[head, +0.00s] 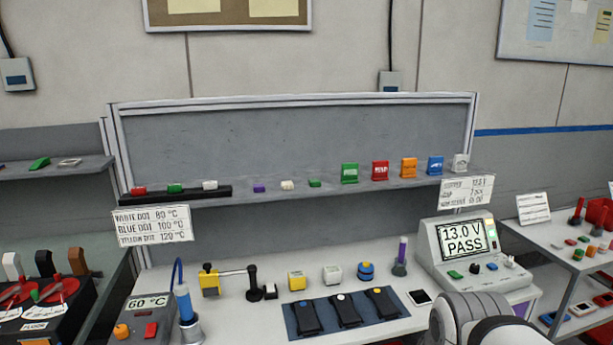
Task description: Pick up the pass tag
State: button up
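Several upright coloured tags stand in a row on the right half of the grey shelf (270,189). They are a green tag (349,174), a red tag (380,172), an orange tag (408,168), a blue tag (435,166) and a white tag (460,164). Their lettering is too small to read surely, so I cannot confirm from the words which is the pass tag; the green one may be it. All the tags stand apart from each other. Part of my arm shows at the bottom right, below the shelf. My gripper is not in view.
A tester (465,248) reading "13.0 V PASS" stands on the bench right of centre. A white card (466,191) hangs at the shelf's front edge below the blue and white tags. Small coloured blocks lie left of the tags. A blue mat (364,333) lies on the bench.

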aim_at(350, 171)
jog(key=u, duration=0.1)
jog(key=i, duration=1)
